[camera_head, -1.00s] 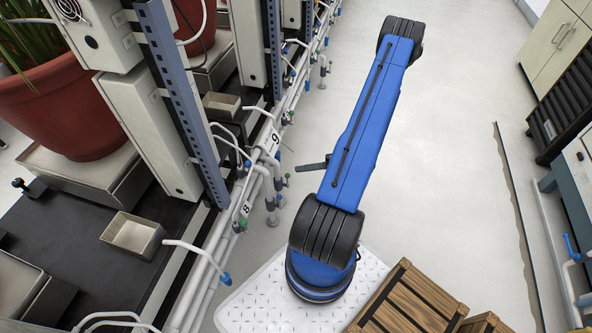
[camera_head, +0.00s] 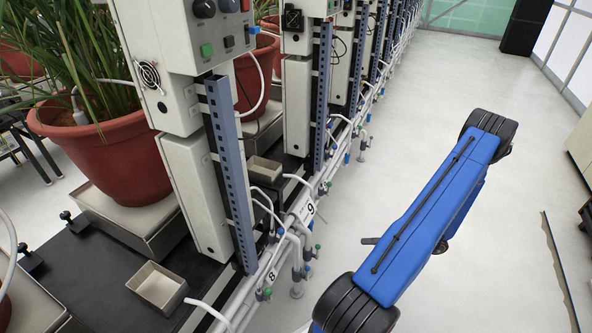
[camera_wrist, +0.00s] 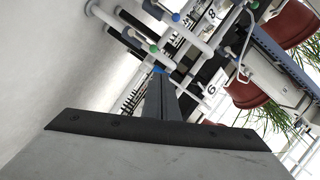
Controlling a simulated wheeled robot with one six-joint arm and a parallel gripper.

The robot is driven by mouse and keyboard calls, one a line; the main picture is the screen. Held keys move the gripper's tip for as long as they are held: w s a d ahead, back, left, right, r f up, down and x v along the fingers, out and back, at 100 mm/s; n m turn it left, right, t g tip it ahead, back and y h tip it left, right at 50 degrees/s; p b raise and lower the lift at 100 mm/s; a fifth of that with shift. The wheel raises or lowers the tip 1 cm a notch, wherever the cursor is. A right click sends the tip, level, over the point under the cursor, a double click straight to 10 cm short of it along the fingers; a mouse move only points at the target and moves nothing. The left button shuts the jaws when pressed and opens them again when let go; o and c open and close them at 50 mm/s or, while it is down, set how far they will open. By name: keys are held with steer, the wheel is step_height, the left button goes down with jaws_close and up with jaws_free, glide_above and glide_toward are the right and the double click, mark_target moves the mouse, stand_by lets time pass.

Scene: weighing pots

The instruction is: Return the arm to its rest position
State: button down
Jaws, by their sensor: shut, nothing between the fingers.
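My blue arm (camera_head: 432,222) with black joint covers reaches out over the aisle floor at the lower right of the head view. In the wrist view my gripper (camera_wrist: 159,78) shows as narrow grey fingers beyond a dark bar. The fingers are together, with nothing between them. They point toward white pipes and valves in the picture, and I see no contact with them. In the head view most of the gripper is hidden by the arm.
A bench row on the left holds red pots (camera_head: 105,150) with plants, grey control boxes and a small metal tray (camera_head: 158,288). White pipes with valves (camera_head: 290,245) line its edge near the arm. The aisle floor (camera_head: 430,110) is clear.

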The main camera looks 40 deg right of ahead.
steer(key=w+a+r+n+g+h, duration=0.1)
steer(key=w+a+r+g, duration=0.4)
steer(key=r, duration=0.4)
steer(key=w+a+r+n+g+h, duration=0.1)
steer(key=w+a+r+g+h, duration=0.1)
steer(key=a+r, duration=0.65)
steer(key=w+a+r+n+g+h, duration=0.15)
steer(key=w+a+r+g, duration=0.3)
steer(key=r, duration=0.55)
steer(key=s+a+r+t+h, duration=0.2)
steer(key=s+a+r, duration=0.4)
steer(key=a+r, duration=0.3)
steer(key=s+a+r+t+h, duration=0.3)
steer(key=s+a+r+h, duration=0.2)
steer(key=s+a+r, duration=0.2)
steer(key=shift+s+a+r, duration=0.2)
steer(key=shift+a+r, duration=1.15)
steer(key=shift+a, duration=0.2)
steer(key=shift+t+h, duration=0.25)
